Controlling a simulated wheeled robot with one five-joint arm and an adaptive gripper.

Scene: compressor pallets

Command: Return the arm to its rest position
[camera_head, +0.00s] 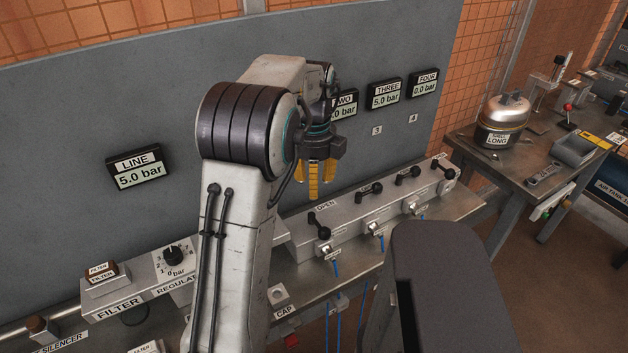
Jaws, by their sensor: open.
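My arm rises through the middle of the camera_head view and bends over toward the panel. My gripper (318,176) hangs from its end with yellow fingers pointing down. It is open, and I see nothing between the fingers. It is above the left part of the valve manifold (365,209), apart from the black lever handle (317,220) near OPEN. My arm hides part of the bench and the regulator's right end.
The grey panel (60,130) behind carries pressure displays; the LINE display (138,168) reads 5.0 bar. The filter and regulator block (150,282) is at lower left. A side table (520,160) at right holds a metal tank (503,120) and a grey bin (578,150).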

